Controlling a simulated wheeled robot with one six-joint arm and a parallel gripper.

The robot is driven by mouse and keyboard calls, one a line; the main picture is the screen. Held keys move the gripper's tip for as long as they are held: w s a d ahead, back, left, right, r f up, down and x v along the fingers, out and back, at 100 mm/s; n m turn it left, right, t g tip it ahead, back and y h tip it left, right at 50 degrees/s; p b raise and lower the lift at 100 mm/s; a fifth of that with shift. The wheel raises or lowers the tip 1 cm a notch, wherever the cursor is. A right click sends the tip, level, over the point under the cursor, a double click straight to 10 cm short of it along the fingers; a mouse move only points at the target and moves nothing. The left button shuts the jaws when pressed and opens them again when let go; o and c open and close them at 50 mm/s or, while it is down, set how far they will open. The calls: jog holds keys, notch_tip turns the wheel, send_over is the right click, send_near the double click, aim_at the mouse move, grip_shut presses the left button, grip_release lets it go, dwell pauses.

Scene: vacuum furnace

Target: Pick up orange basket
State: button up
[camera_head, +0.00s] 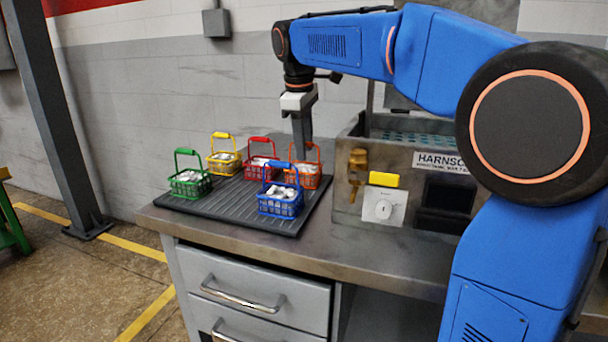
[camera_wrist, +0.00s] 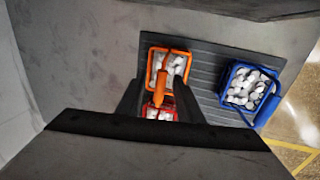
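The orange basket (camera_head: 308,178) holds pale, rounded pieces and stands at the back right of a dark ribbed tray (camera_head: 240,207). In the wrist view the orange basket (camera_wrist: 158,62) lies just beyond the fingertips, with its orange handle pointing toward me between them. My gripper (camera_head: 302,156) points down above the orange basket, and its fingers partly hide the handle in the head view. In the wrist view my gripper (camera_wrist: 161,92) is open, with a gap showing between the fingers and the handle. I cannot tell the exact height of the fingertips against the handle.
A red basket (camera_head: 259,168) stands close left of the orange one, a blue basket (camera_head: 280,203) in front. Yellow (camera_head: 224,162) and green (camera_head: 189,184) baskets stand farther left.

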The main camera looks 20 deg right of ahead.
grip_shut()
dwell(1.4)
